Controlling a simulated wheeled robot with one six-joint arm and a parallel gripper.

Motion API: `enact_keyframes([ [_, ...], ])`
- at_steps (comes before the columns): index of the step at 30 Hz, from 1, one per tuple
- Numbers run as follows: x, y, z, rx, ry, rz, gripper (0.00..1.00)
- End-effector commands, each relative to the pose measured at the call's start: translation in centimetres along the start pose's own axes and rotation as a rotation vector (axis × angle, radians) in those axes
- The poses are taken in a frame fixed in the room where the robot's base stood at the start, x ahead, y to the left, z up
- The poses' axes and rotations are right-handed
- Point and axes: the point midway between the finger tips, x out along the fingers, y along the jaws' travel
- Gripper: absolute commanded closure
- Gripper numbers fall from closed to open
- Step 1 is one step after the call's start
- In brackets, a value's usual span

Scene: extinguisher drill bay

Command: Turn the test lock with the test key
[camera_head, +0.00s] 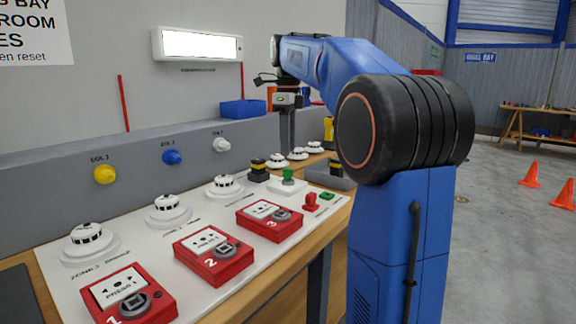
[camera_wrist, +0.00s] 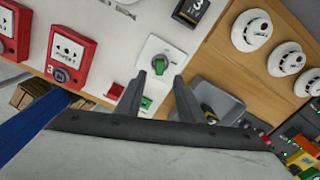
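A white plate with a green turning handle (camera_wrist: 162,57) lies on the white board; it also shows in the head view (camera_head: 288,175). I cannot tell whether this handle is a key in the test lock. A small red piece (camera_head: 311,202) and a small green piece (camera_head: 327,196) are on the board nearby; in the wrist view the red one (camera_wrist: 116,90) is left of my fingers, and the green one is partly hidden by a finger. My gripper (camera_wrist: 160,77) is open and empty, its fingertips pointing toward the white plate. In the head view, it hangs above the board's far end.
Three red call points, the nearest marked 1 (camera_head: 129,293), line the board's front, with white detectors (camera_head: 168,209) behind them. More detectors (camera_wrist: 252,30) stand on the wood.

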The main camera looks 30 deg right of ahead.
Motion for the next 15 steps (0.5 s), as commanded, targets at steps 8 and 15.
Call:
enact_keyframes([
  [8, 4.3, 0.1, 0.0, 0.0, 0.002, 0.003, 0.66],
  [15, 6.4, 0.0, 0.0, 0.0, 0.0, 0.0, 0.66],
])
